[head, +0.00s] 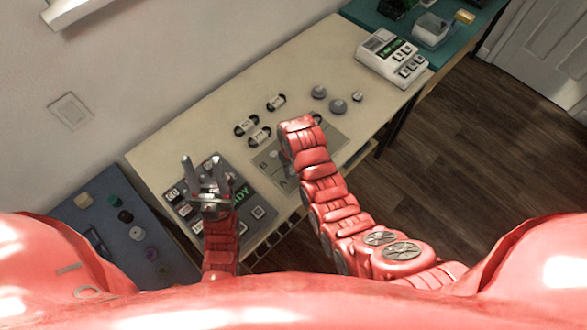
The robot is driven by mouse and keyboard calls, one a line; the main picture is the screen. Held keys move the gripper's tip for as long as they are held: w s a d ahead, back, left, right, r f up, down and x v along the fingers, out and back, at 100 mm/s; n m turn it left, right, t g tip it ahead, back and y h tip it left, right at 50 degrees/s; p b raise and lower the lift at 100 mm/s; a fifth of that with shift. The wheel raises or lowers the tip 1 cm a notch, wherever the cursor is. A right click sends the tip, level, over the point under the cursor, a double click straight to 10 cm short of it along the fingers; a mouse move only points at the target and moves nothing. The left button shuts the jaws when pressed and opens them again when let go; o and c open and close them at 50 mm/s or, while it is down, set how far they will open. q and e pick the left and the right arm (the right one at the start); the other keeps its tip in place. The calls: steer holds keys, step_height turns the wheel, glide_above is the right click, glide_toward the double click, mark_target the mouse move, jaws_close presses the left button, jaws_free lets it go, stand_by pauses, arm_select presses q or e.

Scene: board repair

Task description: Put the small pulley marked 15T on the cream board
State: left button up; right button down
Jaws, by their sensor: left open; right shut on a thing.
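My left gripper (207,175) is open and empty, its two fingers apart above a dark panel with buttons and green lettering. My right arm reaches over the table; its wrist hides its gripper and anything held there. A flat greyish board (264,162) with letters such as A and B lies below the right wrist, partly covered by the arm. Grey round parts that look like pulleys stand behind it: one (319,92), another (338,106), and a smaller one (358,96). Their markings are too small to read, so I cannot tell which is 15T.
The cream tabletop (190,131) also holds the button panel (260,195), several dark oval belt-like parts (276,102) and a white device (392,58). A blue surface (85,225) with small round items is at left. A teal table (478,30) stands at back right.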

steer(key=shift+f, duration=0.25)
steer(key=shift+c, duration=1.7)
jaws_free()
steer(key=shift+r, duration=0.15)
steer(key=shift+w+r+b, duration=0.1)
steer(key=shift+r+b, duration=0.2)
steer(key=shift+b, duration=0.05)
step_height(320, 180, up, 4)
steer(key=shift+r+b, duration=0.1)
steer(key=shift+b, duration=0.5)
step_height(320, 180, up, 12)
steer(key=p, duration=1)
steer(key=shift+r+p, duration=0.25)
steer(key=shift+p, duration=0.1)
steer(key=shift+f, duration=0.1)
